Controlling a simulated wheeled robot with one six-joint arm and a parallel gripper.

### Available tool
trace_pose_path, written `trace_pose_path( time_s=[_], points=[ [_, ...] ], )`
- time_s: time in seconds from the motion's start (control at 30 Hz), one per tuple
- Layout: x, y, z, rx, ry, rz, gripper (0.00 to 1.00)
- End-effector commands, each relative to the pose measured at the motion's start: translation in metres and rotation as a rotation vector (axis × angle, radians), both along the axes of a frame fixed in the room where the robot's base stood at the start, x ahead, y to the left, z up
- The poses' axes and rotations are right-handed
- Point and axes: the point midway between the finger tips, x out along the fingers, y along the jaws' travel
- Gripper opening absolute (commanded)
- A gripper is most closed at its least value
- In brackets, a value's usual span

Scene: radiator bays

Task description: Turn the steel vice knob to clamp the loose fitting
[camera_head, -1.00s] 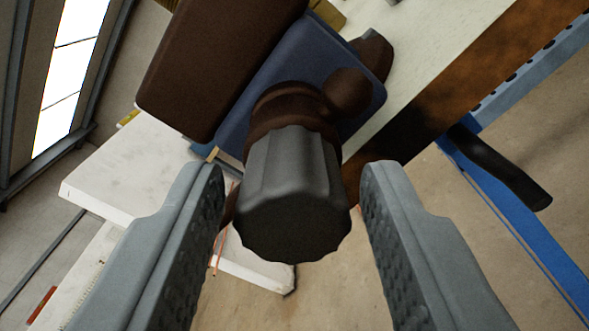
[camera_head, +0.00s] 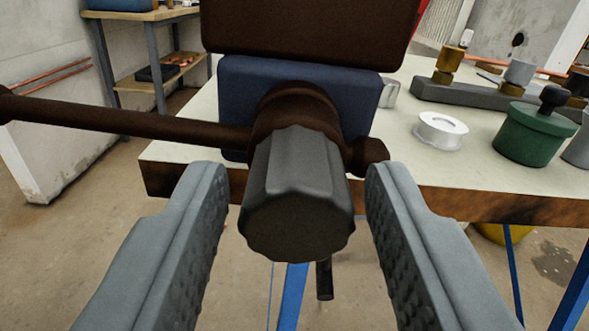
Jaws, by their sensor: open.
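The steel vice knob (camera_head: 298,195) is a grey fluted cylinder with a dark end face, in the middle of the view. It sits on a brown screw collar with a brown bar (camera_head: 130,120) reaching left and a round end at right. Behind it is the vice, with a blue body (camera_head: 235,100) and a brown jaw block (camera_head: 310,30) above. My gripper (camera_head: 296,185) is open, one finger on each side of the knob, with visible gaps to both. I cannot make out the loose fitting; the jaw block hides what lies behind it.
The vice stands at the front edge of a pale workbench (camera_head: 430,175). On it at right are a white tape roll (camera_head: 440,130), a green pot (camera_head: 535,132) and a grey rack with brass fittings (camera_head: 470,98). A shelf table (camera_head: 150,50) stands at the back left. Floor is open in front.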

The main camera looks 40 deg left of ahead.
Motion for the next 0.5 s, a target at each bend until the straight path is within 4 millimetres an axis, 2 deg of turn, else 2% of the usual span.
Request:
trace_pose_path(
  time_s=[0.17, 0.5],
  points=[
    [0.0, 0.0, 0.0, -0.07, -0.06, 0.0, 0.42],
    [0.0008, 0.0006, 0.0, -0.074, -0.063, 0.0, 0.42]
  ],
)
